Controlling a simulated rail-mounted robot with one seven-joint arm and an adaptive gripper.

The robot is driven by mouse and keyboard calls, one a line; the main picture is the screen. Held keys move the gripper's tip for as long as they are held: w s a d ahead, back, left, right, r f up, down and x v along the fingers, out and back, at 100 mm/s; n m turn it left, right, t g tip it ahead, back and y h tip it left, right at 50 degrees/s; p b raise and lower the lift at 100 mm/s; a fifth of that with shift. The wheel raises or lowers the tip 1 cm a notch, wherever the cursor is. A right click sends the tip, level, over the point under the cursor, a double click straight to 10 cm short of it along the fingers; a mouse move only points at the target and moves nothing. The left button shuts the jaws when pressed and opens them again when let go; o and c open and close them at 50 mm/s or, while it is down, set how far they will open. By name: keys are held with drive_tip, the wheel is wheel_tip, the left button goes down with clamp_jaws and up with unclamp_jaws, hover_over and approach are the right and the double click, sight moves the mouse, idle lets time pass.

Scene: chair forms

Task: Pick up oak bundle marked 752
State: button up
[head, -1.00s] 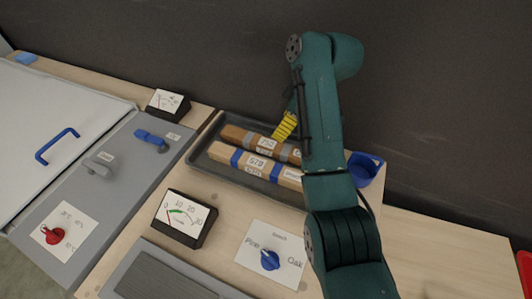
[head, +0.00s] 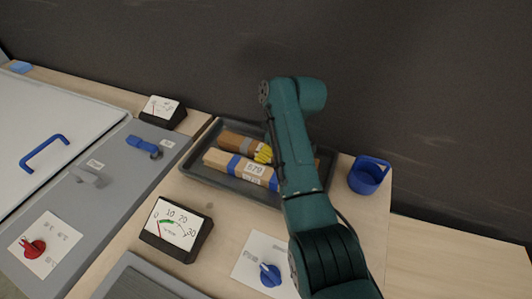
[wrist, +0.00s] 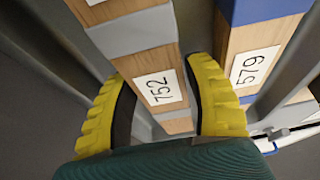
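The bundle marked 752 (wrist: 158,88) is brown wood with grey bands and a white label. It lies in a dark tray (head: 190,177), the rear of two bundles, and shows partly in the head view (head: 231,139). My gripper (wrist: 155,75) is open, with its yellow fingers on either side of the 752 bundle. I cannot tell whether the fingers touch it. In the head view my gripper (head: 263,153) is low over the tray, and my arm hides the bundles' right ends.
A second bundle, marked 579 (wrist: 254,66), has blue bands and lies close beside the right finger; it also shows in the head view (head: 222,161). A blue cup (head: 366,178) stands right of the tray. A meter (head: 176,228) and a blue knob (head: 270,275) are in front.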

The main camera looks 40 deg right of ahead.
drive_tip(key=c, duration=0.7)
drive_tip(key=shift+c, duration=0.2)
drive_tip(key=shift+r, duration=0.1)
